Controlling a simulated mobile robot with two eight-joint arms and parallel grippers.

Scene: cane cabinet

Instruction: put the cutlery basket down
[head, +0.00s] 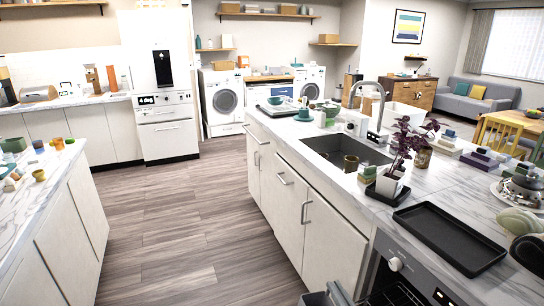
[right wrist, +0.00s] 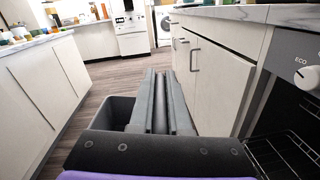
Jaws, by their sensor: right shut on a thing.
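The cutlery basket is a dark grey open box. In the right wrist view the basket (right wrist: 104,112) sits at the left of and below my gripper fingers. A small part of the basket (head: 316,299) shows at the bottom edge of the head view. My right gripper (head: 340,292) is there too, beside the counter front. In the right wrist view the right gripper (right wrist: 158,82) has its long grey fingers close together, shut on the basket. The fingers and palm hide much of it. My left gripper is not in view.
An open appliance with a wire rack (right wrist: 285,158) is close on the right, under the counter. A black tray (head: 450,240), a potted plant (head: 391,182) and a sink (head: 345,148) are on the counter. The floor (head: 190,235) between the counters is clear.

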